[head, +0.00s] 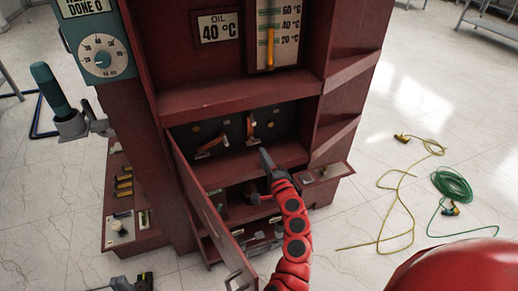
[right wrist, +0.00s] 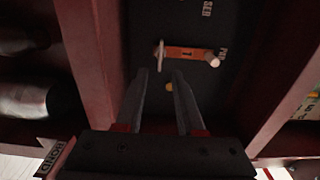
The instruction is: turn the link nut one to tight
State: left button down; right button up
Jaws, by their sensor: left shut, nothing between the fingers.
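Two orange links sit on the dark panel inside the red cabinet: a left link (head: 212,146) and a more upright right link (head: 251,129). The right wrist view shows one orange link (right wrist: 187,53) with a pale winged nut (right wrist: 159,56) at one end and a round pale knob (right wrist: 212,60) at the other. I cannot tell which is link nut one. My right gripper (head: 265,158) is in front of the panel; in the wrist view its fingers (right wrist: 161,73) are apart and empty, short of the winged nut. My left gripper (head: 132,284) is shut and empty at the lower left edge.
The cabinet door (head: 203,205) hangs open left of my right arm. A torque dial (head: 101,58) and a teal-handled tool (head: 52,92) are at the left. A side shelf (head: 325,174) juts out right. Yellow (head: 398,200) and green (head: 452,184) cables lie on the floor.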

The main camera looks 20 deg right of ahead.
jog(key=s+b, duration=0.1)
jog(key=s, duration=1)
jog(key=shift+d, duration=0.15)
jog(key=shift+d+f, duration=0.1)
